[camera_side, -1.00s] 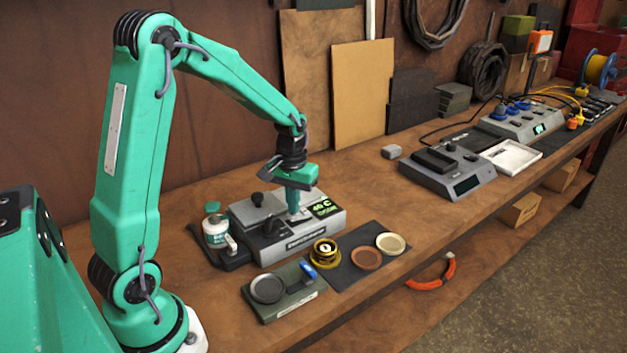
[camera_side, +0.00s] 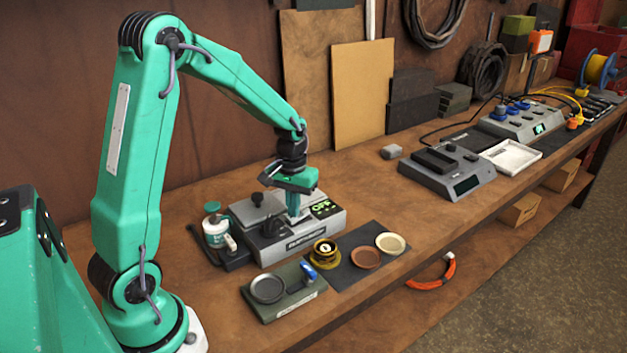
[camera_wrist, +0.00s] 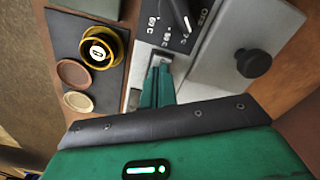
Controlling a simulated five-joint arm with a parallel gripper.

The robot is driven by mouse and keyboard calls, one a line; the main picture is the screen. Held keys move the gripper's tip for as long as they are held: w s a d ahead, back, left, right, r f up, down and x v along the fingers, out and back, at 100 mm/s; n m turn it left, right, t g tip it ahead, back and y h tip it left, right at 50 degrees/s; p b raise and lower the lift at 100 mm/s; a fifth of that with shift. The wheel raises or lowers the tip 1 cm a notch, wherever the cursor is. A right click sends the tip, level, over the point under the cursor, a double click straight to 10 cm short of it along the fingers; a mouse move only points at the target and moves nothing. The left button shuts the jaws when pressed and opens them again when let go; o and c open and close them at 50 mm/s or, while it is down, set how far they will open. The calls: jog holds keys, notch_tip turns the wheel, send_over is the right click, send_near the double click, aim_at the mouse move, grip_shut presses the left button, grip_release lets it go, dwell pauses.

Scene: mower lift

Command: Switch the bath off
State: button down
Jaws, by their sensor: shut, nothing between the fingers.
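The bath (camera_side: 285,240) is a grey box on the bench with a black-knobbed lid (camera_side: 258,199) and a small screen (camera_side: 325,208). The screen shows green text that looks like "OFF". My gripper (camera_side: 294,216) is shut and empty, pointing down at the bath's top panel beside the screen. In the wrist view my fingertips (camera_wrist: 162,64) are at the dark control panel (camera_wrist: 165,25), which carries temperature marks and a dark lever or pointer (camera_wrist: 180,14). Whether the fingertips touch the bath cannot be told.
A white-and-teal jar (camera_side: 217,232) stands left of the bath. In front are a green-grey block with a round dish (camera_side: 268,289), a brass piece (camera_side: 323,252) and two shallow discs on a dark mat (camera_side: 349,272). A grey scale-like device (camera_side: 447,172) stands farther right.

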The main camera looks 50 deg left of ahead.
jog(key=shift+r, duration=0.15)
notch_tip(320, 180, up, 7)
dwell(1.0)
dwell(0.4)
jog(key=s+d+r+m+t, duration=0.2)
jog(key=s+d+r+m, duration=0.1)
jog(key=s+d, duration=0.3)
jog(key=s+d+r+m+t, duration=0.3)
jog(key=s+d+r, duration=0.3)
jog(key=s, duration=0.3)
jog(key=shift+s+t, duration=0.3)
jog(key=shift+s, duration=0.05)
jog(key=shift+d, duration=0.1)
dwell(0.8)
